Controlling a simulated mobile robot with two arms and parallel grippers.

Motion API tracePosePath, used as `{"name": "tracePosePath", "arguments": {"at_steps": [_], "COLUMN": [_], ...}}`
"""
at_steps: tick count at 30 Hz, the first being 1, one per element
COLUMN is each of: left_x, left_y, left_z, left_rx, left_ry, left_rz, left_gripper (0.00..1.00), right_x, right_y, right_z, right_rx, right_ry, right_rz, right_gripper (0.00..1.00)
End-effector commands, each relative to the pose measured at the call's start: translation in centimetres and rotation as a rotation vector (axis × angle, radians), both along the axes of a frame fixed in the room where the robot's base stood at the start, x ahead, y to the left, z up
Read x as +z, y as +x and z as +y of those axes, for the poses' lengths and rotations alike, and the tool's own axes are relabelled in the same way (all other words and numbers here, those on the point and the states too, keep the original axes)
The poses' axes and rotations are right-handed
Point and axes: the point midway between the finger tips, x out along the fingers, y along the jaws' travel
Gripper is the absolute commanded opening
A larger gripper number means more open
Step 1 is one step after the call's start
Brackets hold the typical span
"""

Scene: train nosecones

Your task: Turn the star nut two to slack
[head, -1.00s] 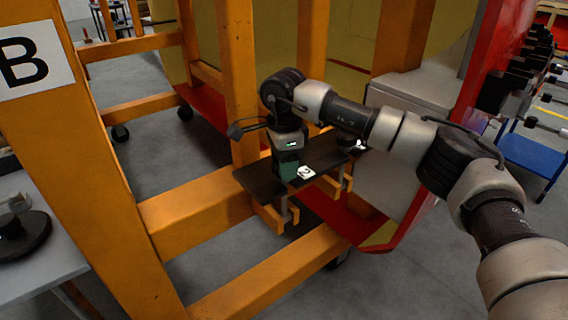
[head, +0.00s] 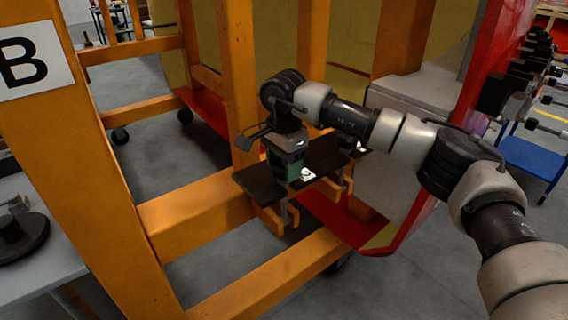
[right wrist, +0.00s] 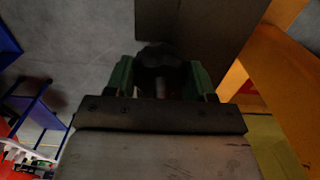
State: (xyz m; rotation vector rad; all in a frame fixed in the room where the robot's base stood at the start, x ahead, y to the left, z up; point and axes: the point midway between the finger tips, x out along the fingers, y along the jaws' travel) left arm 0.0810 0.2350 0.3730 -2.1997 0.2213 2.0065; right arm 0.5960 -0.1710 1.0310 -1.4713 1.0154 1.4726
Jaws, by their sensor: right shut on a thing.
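My right gripper (head: 287,166) points down onto the dark plate (head: 258,182) on the orange frame. In the right wrist view its green fingers (right wrist: 160,84) are shut on a dark lobed knob, the star nut (right wrist: 160,62). The lower part of the nut is hidden by the gripper. In the head view the fingers cover the nut. A white label (head: 307,174) lies on the plate just right of the fingers; its mark is too small to read now. My left gripper is out of view.
The orange frame's posts (head: 240,80) and beams (head: 195,213) stand close around the plate. A red and yellow nosecone (head: 385,238) lies behind it. A sign with a B (head: 24,60) is on the left post. A grey table (head: 48,255) is at the lower left.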

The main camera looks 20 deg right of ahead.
Motion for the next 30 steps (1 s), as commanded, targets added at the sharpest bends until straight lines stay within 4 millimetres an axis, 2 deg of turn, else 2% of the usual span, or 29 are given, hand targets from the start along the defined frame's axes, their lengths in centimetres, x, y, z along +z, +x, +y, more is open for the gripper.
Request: {"name": "tracePosePath", "arguments": {"at_steps": [5, 6, 10, 21, 26, 30], "left_x": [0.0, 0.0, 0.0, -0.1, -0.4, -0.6], "left_y": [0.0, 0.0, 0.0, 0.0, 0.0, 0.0], "left_z": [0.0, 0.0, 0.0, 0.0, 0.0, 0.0], "left_rx": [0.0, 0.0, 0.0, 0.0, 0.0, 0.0], "left_ry": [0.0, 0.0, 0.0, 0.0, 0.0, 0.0], "left_rz": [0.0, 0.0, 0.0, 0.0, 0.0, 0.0], "left_gripper": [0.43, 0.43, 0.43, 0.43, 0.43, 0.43], "right_x": [0.3, 0.3, 0.2, 0.6, 3.0, 6.0], "right_y": [0.1, 0.1, 0.1, 0.1, 0.1, 0.1], "right_z": [0.0, 0.0, 0.0, 0.0, 0.1, 0.0], "right_rx": [0.001, 0.001, 0.0, 0.0, 0.001, 0.0], "right_ry": [0.002, 0.002, 0.001, 0.001, 0.001, 0.002], "right_rz": [-0.007, -0.007, -0.005, -0.003, -0.006, -0.007], "right_gripper": [0.3, 0.58, 0.78, 0.8, 0.8, 0.8]}}
